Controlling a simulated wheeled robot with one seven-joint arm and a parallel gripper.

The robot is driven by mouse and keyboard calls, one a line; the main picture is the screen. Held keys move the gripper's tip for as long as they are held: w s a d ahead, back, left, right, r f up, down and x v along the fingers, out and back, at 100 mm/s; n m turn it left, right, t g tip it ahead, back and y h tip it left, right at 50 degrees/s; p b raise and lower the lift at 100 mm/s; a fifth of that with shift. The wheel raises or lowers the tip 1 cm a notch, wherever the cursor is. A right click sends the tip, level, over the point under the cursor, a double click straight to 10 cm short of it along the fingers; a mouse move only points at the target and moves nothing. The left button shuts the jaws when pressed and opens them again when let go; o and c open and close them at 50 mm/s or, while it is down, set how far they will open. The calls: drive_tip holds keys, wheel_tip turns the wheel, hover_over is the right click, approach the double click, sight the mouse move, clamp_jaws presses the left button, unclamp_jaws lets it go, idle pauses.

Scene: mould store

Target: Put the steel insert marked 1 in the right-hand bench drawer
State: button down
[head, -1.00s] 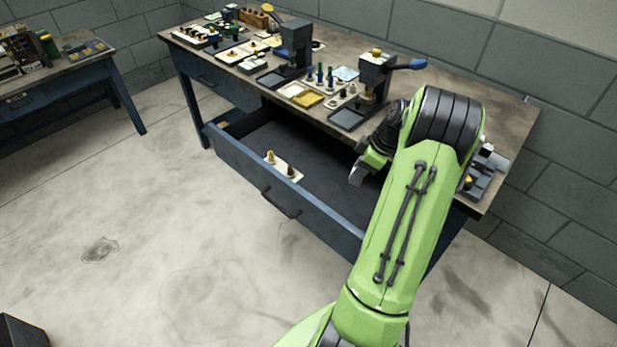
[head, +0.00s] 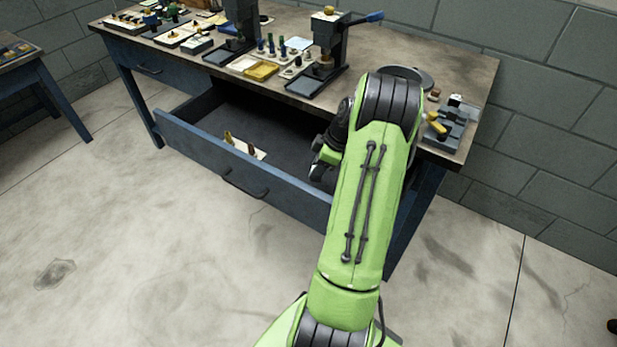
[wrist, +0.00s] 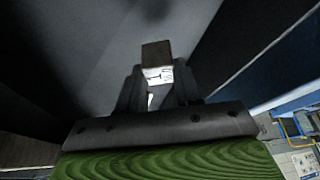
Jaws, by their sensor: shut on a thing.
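My gripper (wrist: 158,88) is shut on a small block, the steel insert (wrist: 156,58), which shows a brownish-grey top and a pale face with a dark mark like a 1 in the wrist view. The right-hand bench drawer (head: 240,176) is pulled open under the bench. In the head view my gripper (head: 322,168) is low at the right end of the drawer, inside or just above it; my arm hides part of it and the insert. In the wrist view the grey drawer floor (wrist: 105,40) lies beyond the insert; I cannot tell whether they touch.
A pale tray (head: 246,149) with two small brownish pieces lies in the drawer, left of my gripper. Presses, such as the one with a blue handle (head: 329,45), and small trays crowd the bench top (head: 440,68). The drawer floor between is clear.

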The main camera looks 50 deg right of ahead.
wheel_tip(320, 180, down, 5)
drive_tip(key=shift+f+b, duration=0.1)
drive_tip(key=shift+b, duration=0.55)
drive_tip(key=shift+f, duration=0.15)
drive_tip(key=c, duration=0.8)
unclamp_jaws()
